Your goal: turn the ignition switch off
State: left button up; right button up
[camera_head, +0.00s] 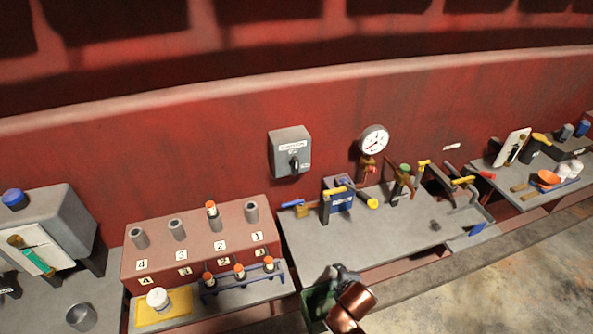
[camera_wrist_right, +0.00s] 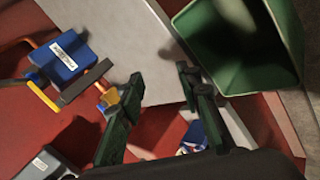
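The ignition switch (camera_head: 281,140) is a grey box with a white label, fixed to the red wall left of the round gauge. Its black knob (camera_head: 294,163) sits low on the front face; its exact setting is too small to tell. My right gripper (camera_head: 343,272) is in front of the bench, well below the switch and apart from it. In the right wrist view my right gripper (camera_wrist_right: 158,78) has its dark fingers spread with nothing between them. A grey labelled box, probably the switch, shows at that view's lower left corner. My left gripper is not in view.
A grey bench (camera_head: 310,243) below the switch holds a blue box (camera_head: 341,203), valves and yellow-handled parts. A green bin (camera_wrist_right: 238,45) is close to my right gripper. A red numbered rack (camera_head: 197,250) stands to the left. A pressure gauge (camera_head: 374,139) is right of the switch.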

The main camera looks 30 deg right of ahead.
jog(key=w+d+r+n+t+h, duration=0.1)
jog(key=w+r+n+t, duration=0.2)
jog(key=w+r+n, duration=0.3)
jog(key=w+d+r+n+t, duration=0.2)
jog(key=w+r+n, duration=0.35)
jog(key=w, duration=0.25)
jog(key=n+t, duration=0.5)
jog(key=n, duration=0.6)
send_near(297, 165)
jog(key=w, duration=0.3)
jog(key=shift+n, duration=0.45)
jog(key=x, duration=0.6)
jog(key=shift+d+f, duration=0.1)
jog(key=shift+d, duration=0.25)
jog(key=shift+w+d, duration=0.1)
jog(key=shift+w, duration=0.6)
jog(key=shift+c, duration=0.4)
grip_shut()
